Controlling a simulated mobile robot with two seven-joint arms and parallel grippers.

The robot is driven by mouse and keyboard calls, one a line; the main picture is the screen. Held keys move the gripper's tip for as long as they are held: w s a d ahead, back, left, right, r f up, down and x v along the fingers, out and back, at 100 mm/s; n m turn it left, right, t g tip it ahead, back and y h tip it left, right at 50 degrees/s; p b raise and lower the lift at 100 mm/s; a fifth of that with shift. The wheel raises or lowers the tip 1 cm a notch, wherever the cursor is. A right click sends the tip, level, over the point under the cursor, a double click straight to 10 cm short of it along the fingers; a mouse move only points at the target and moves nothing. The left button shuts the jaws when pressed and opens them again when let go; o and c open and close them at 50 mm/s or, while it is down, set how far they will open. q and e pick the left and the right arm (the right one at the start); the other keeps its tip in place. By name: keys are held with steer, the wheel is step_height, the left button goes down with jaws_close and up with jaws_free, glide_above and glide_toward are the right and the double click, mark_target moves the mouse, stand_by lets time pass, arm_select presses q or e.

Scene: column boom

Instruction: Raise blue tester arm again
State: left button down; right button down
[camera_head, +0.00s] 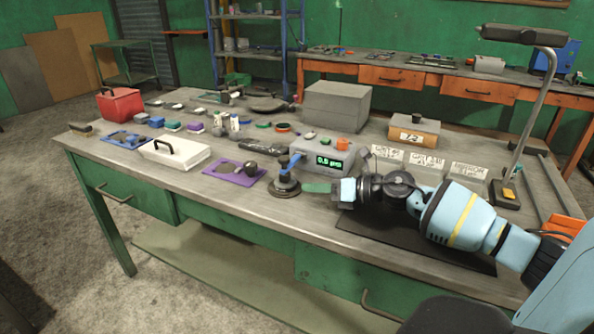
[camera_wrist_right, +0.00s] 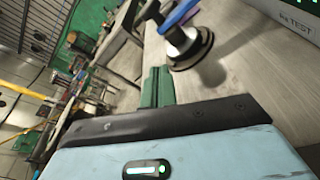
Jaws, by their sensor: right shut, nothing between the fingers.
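The tester (camera_head: 325,160) is a grey box with a lit green display, standing mid-table. Its blue arm (camera_head: 295,161) sticks out at the box's left front corner, above a dark round-based piece (camera_head: 285,184). In the right wrist view the blue arm (camera_wrist_right: 179,13) slants across the top of that round piece (camera_wrist_right: 188,46); I cannot tell whether they touch. My right gripper (camera_head: 317,187) has green fingers, shut and empty, just right of the round piece and below the blue arm. The fingers (camera_wrist_right: 157,88) also show in the right wrist view. My left gripper is out of view.
A purple mat (camera_head: 222,174) with small dark items lies left of the round piece. A white box with a black handle (camera_head: 175,152) stands further left. White labelled cards (camera_head: 427,161) and a lamp (camera_head: 507,193) stand at right. A dark mat (camera_head: 400,238) lies under my right arm.

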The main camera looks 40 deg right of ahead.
mark_target(291, 163)
steer(key=x, duration=0.4)
steer(key=shift+r, duration=0.2)
steer(key=shift+w+d+r+p, duration=0.15)
steer(key=shift+w+r+p, duration=0.15)
steer(key=shift+r, duration=0.15)
steer(key=shift+w+d+r+p, duration=0.2)
steer(key=shift+w+r, duration=0.1)
steer(key=shift+r, duration=0.2)
steer(key=shift+w+d+r, duration=0.15)
steer(key=shift+w+r, duration=0.2)
steer(key=shift+r, duration=0.05)
steer(key=shift+w+r, duration=0.1)
steer(key=shift+d+r+m+p, duration=0.1)
steer(key=shift+r+m+p, duration=0.2)
steer(key=shift+r+p, duration=0.1)
